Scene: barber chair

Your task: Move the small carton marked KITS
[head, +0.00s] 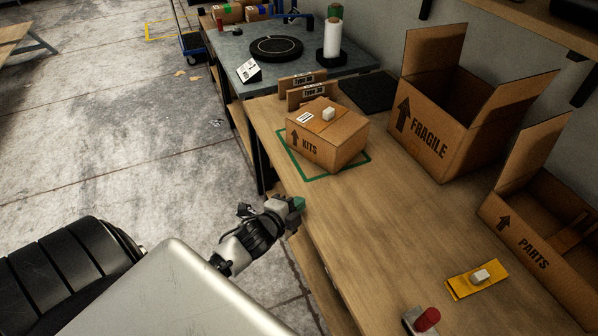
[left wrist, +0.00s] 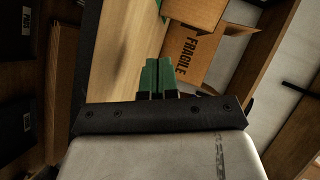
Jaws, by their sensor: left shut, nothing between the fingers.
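The small carton marked KITS (head: 326,137) sits closed on the wooden table, inside a green taped outline (head: 356,166). A small white block (head: 328,113) and a label are on its top. My left gripper (head: 299,203) is at the table's near left edge, in front of the carton and apart from it. In the left wrist view its green fingers (left wrist: 158,76) are together with nothing between them. The KITS marking cannot be made out in that view. My right gripper is not in view.
An open FRAGILE box (head: 430,140) stands right of the carton, with an open PARTS box (head: 530,235) nearer. A yellow item (head: 460,289) and a red-topped object (head: 427,319) lie at the front. Small Type signs (head: 303,82) stand behind the carton. The middle table is clear.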

